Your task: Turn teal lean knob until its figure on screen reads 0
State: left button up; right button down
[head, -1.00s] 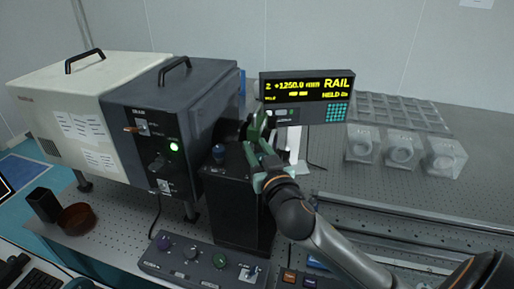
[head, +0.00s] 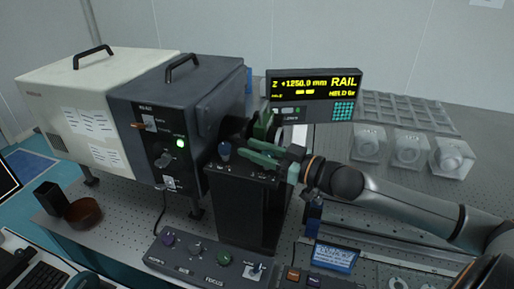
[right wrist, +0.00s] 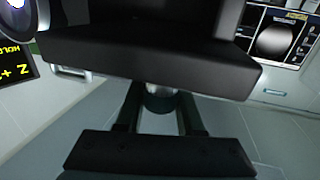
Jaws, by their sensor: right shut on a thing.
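My right gripper (head: 246,153) reaches in from the right with green fingers over the top of a black box (head: 245,205). In the right wrist view its dark fingers (right wrist: 157,112) are shut on a small teal-grey knob (right wrist: 159,102) on a pale stem, beside a black block. In the head view the fingers largely hide the held knob. A dark blue knob (head: 224,151) stands just left of the fingertips. The screen (head: 314,88) reads "Z +1250.0 mm", "RAIL" and "HELD"; I see no clear lean figure. My left gripper is not in view.
A grey and a white cabinet (head: 165,120) stand at left. A control panel (head: 207,262) with several knobs lies in front. Clear boxes with rings (head: 410,150) stand at right. A rail (head: 385,248) runs under my right arm. A brown dish (head: 84,212) sits at front left.

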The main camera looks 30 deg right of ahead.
jog(key=n+g+y, duration=0.2)
jog(key=y, duration=0.1)
jog(key=n+g+y, duration=0.1)
jog(key=shift+s+a+r+n+y, duration=0.15)
jog(key=shift+s+a+n+y, duration=0.05)
jog(key=shift+a+n+y, duration=0.15)
jog(key=n+g+y, duration=0.2)
jog(key=g, duration=0.1)
jog(key=n+g+y, duration=0.1)
jog(key=shift+s+a+n+g, duration=0.25)
jog(key=shift+s+a+g, duration=0.1)
jog(key=shift+s+g, duration=0.05)
jog(key=shift+s+a+n+g+y, duration=0.1)
jog(key=shift+s+n+g+y, duration=0.1)
jog(key=shift+n+g+y, duration=0.45)
jog(key=shift+s+a+n+g+y, duration=0.15)
jog(key=shift+n+g, duration=0.3)
jog(key=shift+g, duration=0.5)
jog(key=shift+s, duration=0.1)
jog(key=c, duration=0.5)
grip_release()
jog(key=shift+f, duration=0.2)
jog(key=shift+d, duration=0.1)
